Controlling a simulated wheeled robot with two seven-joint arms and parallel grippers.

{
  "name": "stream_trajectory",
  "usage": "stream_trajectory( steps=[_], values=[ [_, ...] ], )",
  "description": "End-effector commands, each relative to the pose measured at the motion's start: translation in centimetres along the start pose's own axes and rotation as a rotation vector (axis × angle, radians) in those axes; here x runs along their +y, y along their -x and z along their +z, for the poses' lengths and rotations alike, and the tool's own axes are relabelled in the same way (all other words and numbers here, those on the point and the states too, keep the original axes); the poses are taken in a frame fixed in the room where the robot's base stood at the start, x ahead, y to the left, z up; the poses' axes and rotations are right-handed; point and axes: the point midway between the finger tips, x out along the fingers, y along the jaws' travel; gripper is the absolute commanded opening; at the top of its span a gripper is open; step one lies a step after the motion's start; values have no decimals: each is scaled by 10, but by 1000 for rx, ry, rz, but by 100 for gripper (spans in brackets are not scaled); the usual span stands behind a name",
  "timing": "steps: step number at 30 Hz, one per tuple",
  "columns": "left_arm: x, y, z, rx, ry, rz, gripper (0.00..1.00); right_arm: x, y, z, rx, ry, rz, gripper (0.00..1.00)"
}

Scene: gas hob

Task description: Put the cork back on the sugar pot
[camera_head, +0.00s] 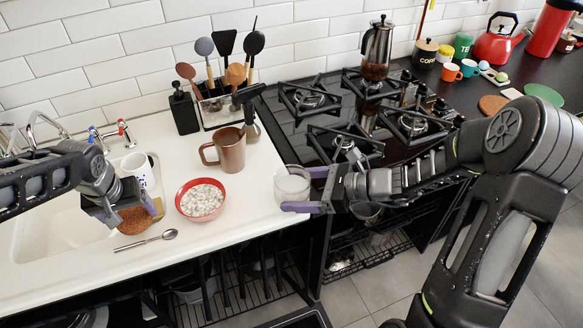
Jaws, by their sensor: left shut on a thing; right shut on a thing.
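The sugar pot (291,187) is a clear, round pot with white contents, standing open-topped near the counter's right edge, beside the hob. My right gripper (304,190) comes in from the right and is shut on the pot, one finger at its far side and one at its near side. The brown cork (133,220) is at the left, by the front right corner of the sink. My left gripper (125,208) is shut on the cork. Its fingers partly hide the cork, and I cannot tell how high it is held.
Utensils (226,75) stand at the back. Counter is bare around the pot's left.

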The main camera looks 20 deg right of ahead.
Motion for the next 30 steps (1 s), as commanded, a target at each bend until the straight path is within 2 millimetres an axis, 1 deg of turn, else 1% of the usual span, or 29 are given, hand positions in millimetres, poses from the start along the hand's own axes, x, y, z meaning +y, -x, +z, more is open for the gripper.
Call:
stream_trajectory(
  steps=[5, 15, 18, 21, 24, 30],
  values=[
    [0, 0, 0, 0, 0, 0, 42, 13, -5, 28, -4, 34, 64, 10],
    [0, 0, 0, 0, 0, 0, 42, 54, -19, 99, -3, 112, 251, 10],
    [0, 0, 0, 0, 0, 0, 42, 63, -22, 115, -2, 129, 296, 10],
    [0, 0, 0, 0, 0, 0, 42, 70, -25, 126, -2, 139, 327, 10],
    [0, 0, 0, 0, 0, 0, 42, 73, -26, 132, -2, 145, 343, 10],
    [0, 0, 0, 0, 0, 0, 42, 74, -26, 134, -2, 146, 349, 10]
  ],
)
